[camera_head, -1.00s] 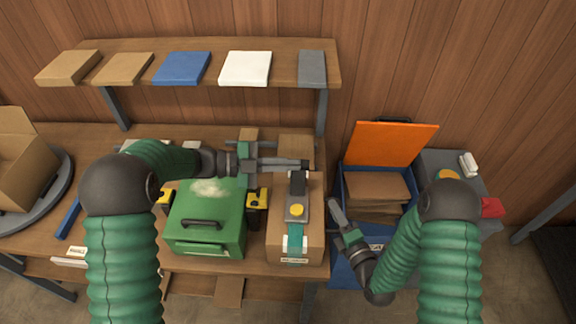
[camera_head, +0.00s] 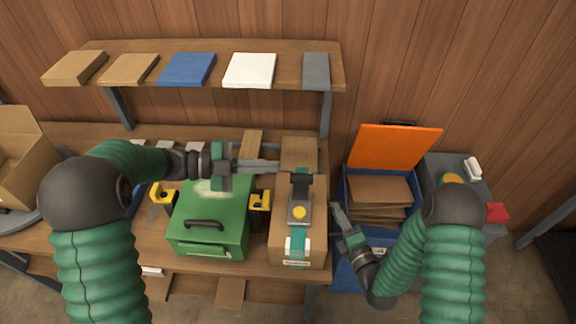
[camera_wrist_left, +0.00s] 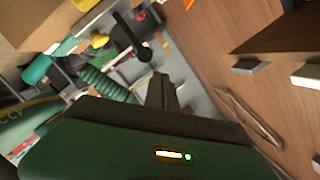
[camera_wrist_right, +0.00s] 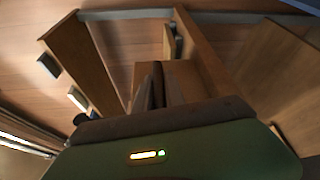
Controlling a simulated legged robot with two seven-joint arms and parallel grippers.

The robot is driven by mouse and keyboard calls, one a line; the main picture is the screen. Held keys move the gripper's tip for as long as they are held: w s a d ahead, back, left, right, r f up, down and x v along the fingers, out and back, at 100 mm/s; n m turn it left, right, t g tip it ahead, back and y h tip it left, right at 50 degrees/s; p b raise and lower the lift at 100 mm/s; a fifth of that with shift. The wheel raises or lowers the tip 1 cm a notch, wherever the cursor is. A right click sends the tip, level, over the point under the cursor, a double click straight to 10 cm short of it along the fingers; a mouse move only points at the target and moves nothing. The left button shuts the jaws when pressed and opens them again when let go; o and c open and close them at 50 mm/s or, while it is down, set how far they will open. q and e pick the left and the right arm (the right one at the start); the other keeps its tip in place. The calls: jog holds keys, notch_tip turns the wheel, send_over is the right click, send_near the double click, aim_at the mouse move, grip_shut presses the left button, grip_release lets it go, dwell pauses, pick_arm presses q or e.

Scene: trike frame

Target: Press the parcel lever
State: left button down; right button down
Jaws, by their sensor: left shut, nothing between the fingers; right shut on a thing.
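The cardboard parcel (camera_head: 284,244) stands on the bench with a teal strap (camera_head: 303,243) around it. On its top is a grey lever base with a yellow button (camera_head: 299,212) and a black lever (camera_head: 301,184). The black lever also shows in the left wrist view (camera_wrist_left: 132,38), sticking out from the base. My left gripper (camera_head: 277,167) is shut and empty, just left of and behind the lever, apart from it in the picture. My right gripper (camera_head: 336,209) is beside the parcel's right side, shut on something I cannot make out.
A green case (camera_head: 213,231) with yellow latches stands left of the parcel. A blue crate (camera_head: 352,211) with an orange lid (camera_head: 397,147) holds brown packets at the right. A shelf (camera_head: 205,92) with flat boxes runs behind.

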pick_arm(q)
jog(key=v, duration=0.4)
jog(key=shift+a, duration=0.2)
dwell(0.9)
jog(key=s+f+m+t+h, duration=0.1)
jog(key=s+f+m, duration=0.2)
jog(key=s+m, duration=0.2)
jog(key=s, duration=0.3)
jog(key=shift+f, duration=0.2)
jog(key=shift+s, duration=0.1)
